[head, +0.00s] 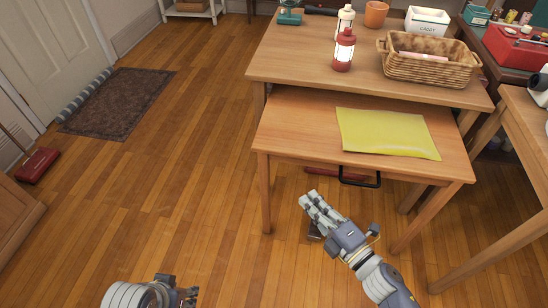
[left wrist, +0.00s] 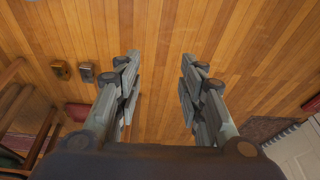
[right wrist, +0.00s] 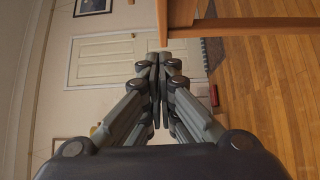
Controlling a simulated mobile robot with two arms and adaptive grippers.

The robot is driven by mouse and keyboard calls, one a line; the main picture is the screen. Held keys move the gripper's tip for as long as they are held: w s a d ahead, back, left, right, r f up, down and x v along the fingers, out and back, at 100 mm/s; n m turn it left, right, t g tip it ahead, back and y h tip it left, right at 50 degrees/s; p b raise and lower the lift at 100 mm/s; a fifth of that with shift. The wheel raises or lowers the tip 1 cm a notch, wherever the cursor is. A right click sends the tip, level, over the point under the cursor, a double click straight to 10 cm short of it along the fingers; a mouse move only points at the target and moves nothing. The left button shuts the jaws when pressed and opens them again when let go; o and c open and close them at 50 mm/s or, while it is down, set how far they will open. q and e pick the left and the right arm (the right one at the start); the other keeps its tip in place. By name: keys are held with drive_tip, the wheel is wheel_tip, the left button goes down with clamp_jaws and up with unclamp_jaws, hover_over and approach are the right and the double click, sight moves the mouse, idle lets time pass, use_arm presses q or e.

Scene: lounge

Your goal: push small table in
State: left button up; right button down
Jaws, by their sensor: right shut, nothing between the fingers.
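The small table (head: 290,125) is light wood and stands partly under a larger wooden table (head: 290,62), its front part sticking out toward me.
A yellow folder (head: 385,132) lies on the small table. Another wooden table (head: 525,125) stands at right. A dark rug (head: 118,102) lies left; the floor between is clear.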

sight(298, 141)
use_arm(q)
drive_tip(key=shift+s+r+b, duration=0.2)
drive_tip(key=shift+r+b, duration=0.2)
drive_tip(key=shift+r, duration=0.1)
use_arm(e)
drive_tip(key=shift+w+d+x, duration=0.25)
drive_tip(key=shift+d+x, duration=0.15)
drive_tip(key=shift+x, duration=1.65)
drive_tip(key=shift+w+d+x, duration=0.25)
drive_tip(key=shift+d+x, duration=0.15)
drive_tip(key=shift+x, duration=1.6)
drive_tip(key=shift+w+d+x, duration=0.25)
drive_tip(key=shift+d+x, duration=0.15)
drive_tip(key=shift+x, duration=1.65)
